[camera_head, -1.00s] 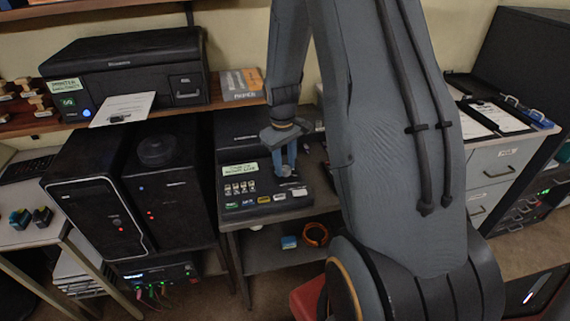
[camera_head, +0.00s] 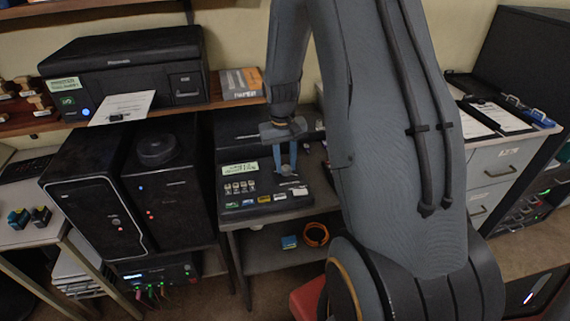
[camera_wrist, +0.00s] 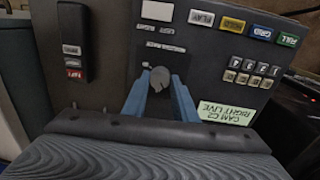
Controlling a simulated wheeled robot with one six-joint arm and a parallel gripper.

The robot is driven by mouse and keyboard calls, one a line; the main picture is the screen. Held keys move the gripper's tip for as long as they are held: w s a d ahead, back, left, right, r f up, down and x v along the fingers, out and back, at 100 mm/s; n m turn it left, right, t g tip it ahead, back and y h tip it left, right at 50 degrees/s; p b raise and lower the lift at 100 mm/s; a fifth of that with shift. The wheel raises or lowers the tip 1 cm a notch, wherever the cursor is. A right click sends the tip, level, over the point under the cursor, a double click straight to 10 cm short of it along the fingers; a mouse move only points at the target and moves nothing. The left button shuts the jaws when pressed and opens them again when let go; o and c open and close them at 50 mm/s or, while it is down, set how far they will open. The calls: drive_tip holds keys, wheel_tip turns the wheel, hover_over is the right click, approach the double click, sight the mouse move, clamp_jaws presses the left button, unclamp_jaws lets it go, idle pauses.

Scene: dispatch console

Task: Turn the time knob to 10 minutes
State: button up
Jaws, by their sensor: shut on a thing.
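A dark console (camera_head: 232,208) with a sloped panel stands on the desk in the middle of the head view. My gripper (camera_head: 286,168) reaches down to the right part of this panel. In the wrist view, the two blue fingers of my gripper (camera_wrist: 160,90) stand on either side of a small grey round knob (camera_wrist: 160,77) and are shut on it. The panel (camera_wrist: 205,60) has small printed labels near the knob, too small to read. Which minute mark the knob points to cannot be told.
In the wrist view, a row of coloured buttons (camera_wrist: 234,25), small switches (camera_wrist: 248,72) and a pale label (camera_wrist: 222,109) lie right of the knob. A slim black switch unit (camera_wrist: 72,45) is at left. A printer (camera_head: 125,62) stands on the shelf behind.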

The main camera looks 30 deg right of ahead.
sight(284, 167)
drive_tip(key=m, duration=0.6)
drive_tip(key=shift+m+b, duration=0.3)
drive_tip(key=shift+b, duration=0.05)
idle(0.5)
drive_tip(key=o, duration=1)
drive_tip(key=shift+o, duration=0.2)
drive_tip(key=shift+w+a+r+b, duration=0.1)
drive_tip(key=shift+r+b, duration=0.35)
drive_tip(key=shift+r, duration=1.5)
drive_tip(key=shift+w+r+b, duration=0.1)
drive_tip(key=shift+r+b, duration=0.35)
drive_tip(key=shift+r, duration=1.5)
